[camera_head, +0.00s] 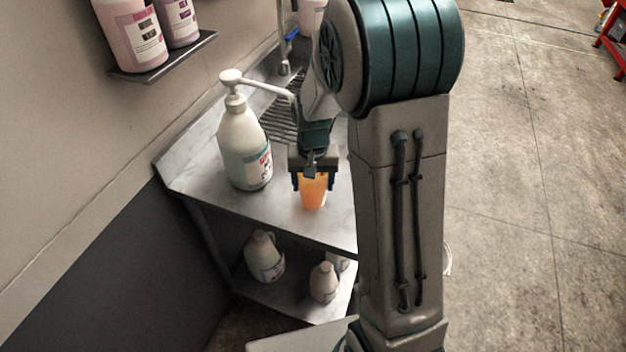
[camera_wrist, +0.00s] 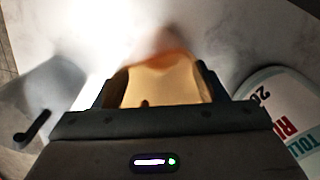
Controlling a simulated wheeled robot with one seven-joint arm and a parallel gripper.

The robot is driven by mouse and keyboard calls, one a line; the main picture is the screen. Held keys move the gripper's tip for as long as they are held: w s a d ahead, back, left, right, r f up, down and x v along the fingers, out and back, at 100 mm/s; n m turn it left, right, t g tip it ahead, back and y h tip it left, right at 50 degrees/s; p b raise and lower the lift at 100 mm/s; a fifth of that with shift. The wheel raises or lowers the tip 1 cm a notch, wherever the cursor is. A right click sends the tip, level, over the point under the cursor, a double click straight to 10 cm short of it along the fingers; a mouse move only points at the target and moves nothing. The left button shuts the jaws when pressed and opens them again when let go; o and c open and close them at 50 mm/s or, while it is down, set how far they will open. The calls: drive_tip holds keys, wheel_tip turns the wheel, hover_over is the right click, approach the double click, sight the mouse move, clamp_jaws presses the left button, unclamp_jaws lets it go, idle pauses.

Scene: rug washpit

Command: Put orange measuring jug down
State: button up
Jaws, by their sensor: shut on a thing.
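The orange measuring jug (camera_head: 313,191) is between the fingers of my gripper (camera_head: 311,180), over the grey metal counter (camera_head: 285,210). My gripper points down and is shut on the jug. In the wrist view the jug (camera_wrist: 160,82) shows as a translucent orange cup between the two dark fingers (camera_wrist: 155,95). The jug looks upright and close to the counter top; I cannot tell whether its base touches it. Part of the jug is hidden behind the gripper.
A large white pump bottle (camera_head: 243,150) stands on the counter just left of my gripper. A ribbed drain grid (camera_head: 284,122) lies behind. Jugs (camera_head: 264,256) stand on the lower shelf. A wall shelf (camera_head: 165,60) holds pink bottles. Counter in front of the jug is clear.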

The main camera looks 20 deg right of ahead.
drive_tip(key=shift+f, duration=0.15)
drive_tip(key=o, duration=1)
